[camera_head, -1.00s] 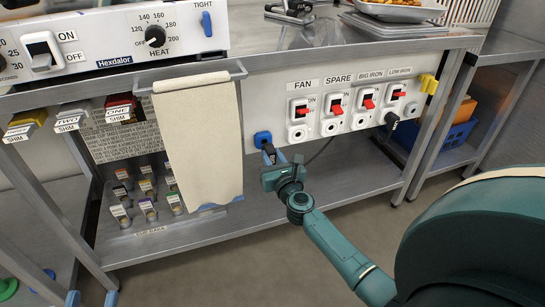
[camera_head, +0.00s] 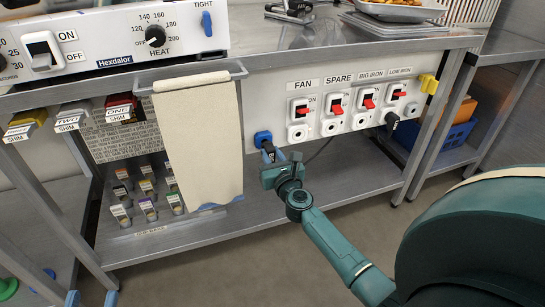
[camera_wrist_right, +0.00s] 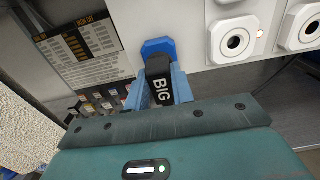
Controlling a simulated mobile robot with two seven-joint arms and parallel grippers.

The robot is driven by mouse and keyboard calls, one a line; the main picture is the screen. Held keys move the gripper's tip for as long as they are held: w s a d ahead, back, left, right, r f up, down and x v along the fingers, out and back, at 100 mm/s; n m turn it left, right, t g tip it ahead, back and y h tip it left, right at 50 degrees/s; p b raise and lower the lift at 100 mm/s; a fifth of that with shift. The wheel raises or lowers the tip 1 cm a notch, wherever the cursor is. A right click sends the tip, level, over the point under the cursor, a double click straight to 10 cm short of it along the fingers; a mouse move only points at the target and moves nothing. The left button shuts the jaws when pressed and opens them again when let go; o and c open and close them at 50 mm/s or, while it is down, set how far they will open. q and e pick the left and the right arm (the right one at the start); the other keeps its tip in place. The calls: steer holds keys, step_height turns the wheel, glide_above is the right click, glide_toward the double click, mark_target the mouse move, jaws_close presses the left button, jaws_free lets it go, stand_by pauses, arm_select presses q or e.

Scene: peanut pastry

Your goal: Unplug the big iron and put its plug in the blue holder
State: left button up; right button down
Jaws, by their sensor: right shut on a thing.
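The black plug marked BIG (camera_wrist_right: 161,88) is between the blue fingers of my right gripper (camera_wrist_right: 160,92), which is shut on it. Its far end meets the blue holder (camera_wrist_right: 158,47) on the panel; how deep it sits is hidden. In the head view, my right gripper (camera_head: 274,157) is just below the blue holder (camera_head: 263,138), left of the sockets. The BIG IRON socket (camera_head: 359,122) is empty, with a red switch above it. My left gripper (camera_head: 92,298) shows only two blue fingertips, apart, at the bottom left edge.
FAN (camera_head: 297,133) and SPARE (camera_head: 331,127) sockets are empty. A black plug (camera_head: 392,119) sits at LOW IRON. A cloth (camera_head: 198,140) hangs left of the holder. Small labelled containers (camera_head: 146,187) stand on the lower shelf. A dark cable (camera_head: 320,152) hangs below the sockets.

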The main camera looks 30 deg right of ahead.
steer(key=shift+x, duration=1.1)
steer(key=c, duration=1.1)
jaws_free()
steer(key=v, duration=1.3)
steer(key=shift+s+p, duration=0.15)
steer(key=shift+p, duration=0.2)
steer(key=shift+f, duration=0.1)
